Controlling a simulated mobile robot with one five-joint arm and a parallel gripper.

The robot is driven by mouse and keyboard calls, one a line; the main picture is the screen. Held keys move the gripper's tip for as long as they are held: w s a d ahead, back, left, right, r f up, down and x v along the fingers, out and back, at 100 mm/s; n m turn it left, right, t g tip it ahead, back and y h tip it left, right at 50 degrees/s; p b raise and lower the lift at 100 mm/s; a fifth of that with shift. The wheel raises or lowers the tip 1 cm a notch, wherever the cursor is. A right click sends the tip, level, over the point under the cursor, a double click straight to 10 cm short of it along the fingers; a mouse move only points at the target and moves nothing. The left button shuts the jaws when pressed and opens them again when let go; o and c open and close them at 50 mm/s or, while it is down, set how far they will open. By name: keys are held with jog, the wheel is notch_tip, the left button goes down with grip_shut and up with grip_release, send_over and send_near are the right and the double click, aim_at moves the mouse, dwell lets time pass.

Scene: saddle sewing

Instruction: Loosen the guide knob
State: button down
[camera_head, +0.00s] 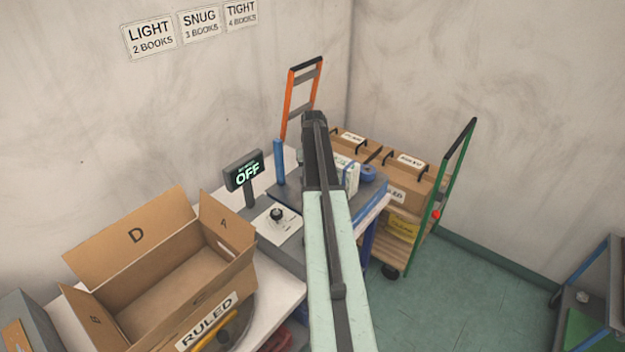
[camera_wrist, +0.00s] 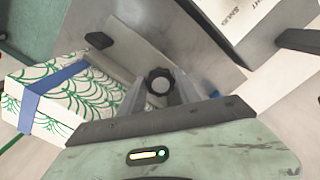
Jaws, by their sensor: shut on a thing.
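The guide knob (camera_wrist: 159,80) is black and lobed with a pale round centre, in the middle of the wrist view. My gripper (camera_wrist: 160,88) has its two grey fingers drawn in around the knob, one on each side, and is shut on it. Its pale green body fills the bottom of the wrist view. In the head view my own arm covers the middle of the bench, and the guide knob and fingertips are hidden behind it. How far the knob is turned cannot be told.
A green-patterned bundle with a blue band (camera_wrist: 48,95) lies left of my gripper. In the head view, a display reading OFF (camera_head: 245,171) stands behind a black dial (camera_head: 277,214). An open cardboard box (camera_head: 165,270) is at the left. A trolley with boxes (camera_head: 400,180) stands behind the bench.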

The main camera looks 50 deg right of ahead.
jog(key=c, duration=1.1)
grip_release()
jog(key=shift+c, duration=0.2)
jog(key=shift+r, duration=0.1)
notch_tip(320, 180, up, 8)
jog(key=p, duration=0.8)
jog(key=shift+f, duration=0.2)
